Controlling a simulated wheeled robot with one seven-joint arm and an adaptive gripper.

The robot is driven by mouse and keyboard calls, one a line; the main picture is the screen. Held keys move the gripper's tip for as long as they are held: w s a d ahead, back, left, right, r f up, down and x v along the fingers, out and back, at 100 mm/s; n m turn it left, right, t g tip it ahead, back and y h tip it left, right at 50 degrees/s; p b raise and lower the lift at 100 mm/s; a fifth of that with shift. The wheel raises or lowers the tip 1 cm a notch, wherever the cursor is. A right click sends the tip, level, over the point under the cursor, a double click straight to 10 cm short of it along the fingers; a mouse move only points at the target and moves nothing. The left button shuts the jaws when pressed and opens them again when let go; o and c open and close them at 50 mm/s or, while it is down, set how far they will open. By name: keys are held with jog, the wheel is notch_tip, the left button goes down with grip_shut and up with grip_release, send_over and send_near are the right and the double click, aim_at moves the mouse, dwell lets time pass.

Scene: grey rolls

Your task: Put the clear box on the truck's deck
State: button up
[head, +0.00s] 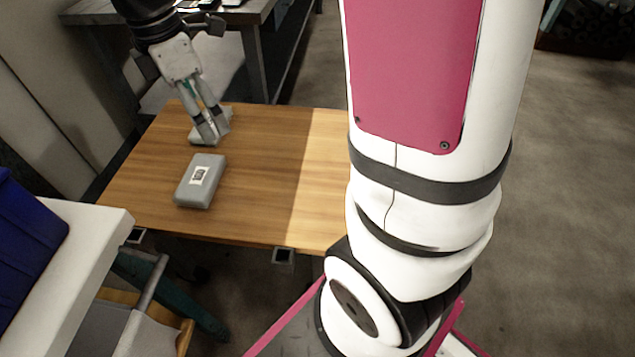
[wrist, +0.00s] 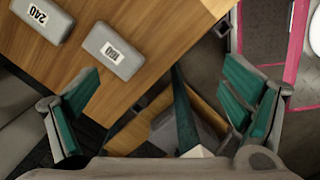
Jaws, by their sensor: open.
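I cannot make out a clear box in either view, and nothing shows plainly as a truck. Two grey boxes lie on a wooden top (head: 270,150). The nearer grey box (head: 203,178) has a white label; the farther grey box (head: 195,138) is partly hidden by my gripper (head: 212,132). In the wrist view, one grey box is labelled 240 (wrist: 42,20) and the other grey box (wrist: 118,62) has a label hard to read. My gripper (wrist: 165,108) is open, its teal-padded fingers apart with nothing held between them.
A blue bin (head: 28,235) sits on a white surface (head: 85,255) at the left. A dark bench (head: 255,45) stands behind the wooden top. A low wooden piece (wrist: 130,135) shows beyond its edge in the wrist view. The right part of the top is bare.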

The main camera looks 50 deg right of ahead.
jog(key=s+r+m, duration=0.2)
jog(key=s+m, duration=0.6)
jog(key=s, duration=0.6)
jog(key=s+a+r+m+y, duration=0.1)
jog(key=s+r+m, duration=0.1)
jog(key=s+m, duration=0.5)
jog(key=s, duration=0.6)
jog(key=shift+s+r+m, duration=0.15)
jog(key=shift+s+m, duration=0.2)
jog(key=shift+m, duration=0.05)
jog(key=shift+a, duration=0.1)
